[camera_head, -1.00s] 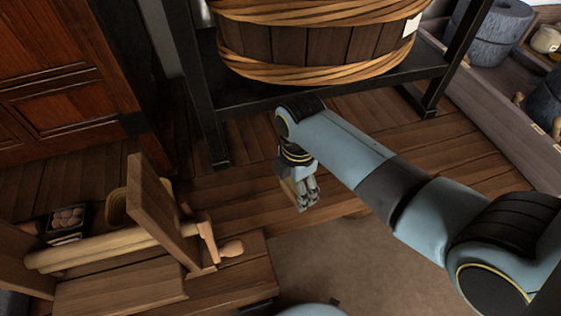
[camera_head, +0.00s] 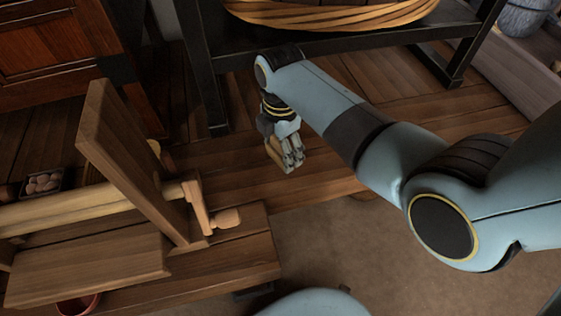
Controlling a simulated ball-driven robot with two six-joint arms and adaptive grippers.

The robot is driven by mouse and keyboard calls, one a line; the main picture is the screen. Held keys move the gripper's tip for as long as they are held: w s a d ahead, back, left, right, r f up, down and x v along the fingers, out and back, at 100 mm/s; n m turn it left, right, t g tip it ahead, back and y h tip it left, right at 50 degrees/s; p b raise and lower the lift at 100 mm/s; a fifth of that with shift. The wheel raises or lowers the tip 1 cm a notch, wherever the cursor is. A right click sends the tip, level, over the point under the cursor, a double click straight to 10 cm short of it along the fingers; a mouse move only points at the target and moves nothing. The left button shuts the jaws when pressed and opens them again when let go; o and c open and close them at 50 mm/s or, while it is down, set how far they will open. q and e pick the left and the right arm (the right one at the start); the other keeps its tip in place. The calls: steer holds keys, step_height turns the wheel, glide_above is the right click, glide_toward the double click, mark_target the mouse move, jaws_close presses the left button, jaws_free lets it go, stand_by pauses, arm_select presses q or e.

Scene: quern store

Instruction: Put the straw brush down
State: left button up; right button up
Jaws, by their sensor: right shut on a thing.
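My right gripper (camera_head: 291,166) hangs from the right arm near the middle of the view, fingers pointing down. It is shut on a small tan thing, likely the straw brush (camera_head: 274,153), of which only a piece shows at the left of the fingers. The rest of it is hidden behind the gripper. The gripper appears over the plank floor (camera_head: 337,178); I cannot tell its height above it. My left gripper is not in view.
A wooden frame with a roller and handle (camera_head: 130,160) stands on a bench at left. A black stand (camera_head: 330,45) bears a large banded tub (camera_head: 335,15) at the top. A box of round things (camera_head: 44,183) sits far left. Planks beyond the gripper look clear.

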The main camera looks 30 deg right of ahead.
mark_target(281, 158)
step_height(281, 158, down, 4)
steer(key=shift+f+b, duration=0.1)
steer(key=shift+b, duration=1)
steer(key=shift+r, duration=0.2)
steer(key=o, duration=1.3)
steer(key=shift+f, duration=0.15)
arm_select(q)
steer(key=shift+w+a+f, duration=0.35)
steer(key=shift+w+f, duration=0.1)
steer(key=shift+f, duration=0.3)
arm_select(e)
steer(key=shift+r, duration=0.25)
step_height(281, 158, up, 11)
steer(key=p, duration=0.5)
steer(key=shift+p, duration=0.3)
steer(key=shift+r, duration=0.4)
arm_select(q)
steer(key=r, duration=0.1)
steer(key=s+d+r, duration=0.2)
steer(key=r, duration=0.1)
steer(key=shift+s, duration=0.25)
